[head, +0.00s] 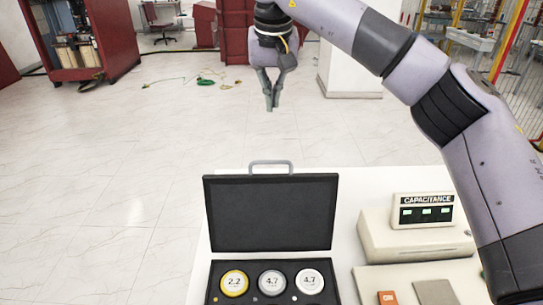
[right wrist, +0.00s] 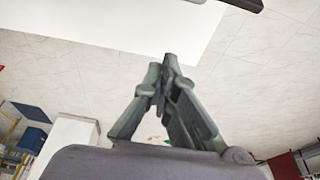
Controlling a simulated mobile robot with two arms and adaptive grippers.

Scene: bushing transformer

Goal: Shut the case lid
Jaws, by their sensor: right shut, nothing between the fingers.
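The black case (head: 262,262) stands open on the white table, with its lid (head: 271,213) raised upright at the back. A grey handle (head: 270,167) sticks up from the lid's top edge. Three round discs sit in the case: yellow (head: 234,283), grey (head: 271,283) and white (head: 310,281). My right gripper (head: 271,107) is shut and empty. It points down above and beyond the lid, apart from it. In the right wrist view its fingers (right wrist: 168,62) meet at the tips. My left gripper is not in view.
A beige capacitance meter (head: 415,236) stands right of the case. An orange block (head: 387,298) and a grey block (head: 435,292) lie on a beige unit at the front right. The white table (head: 345,187) has bare room behind the case. Open tiled floor lies beyond.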

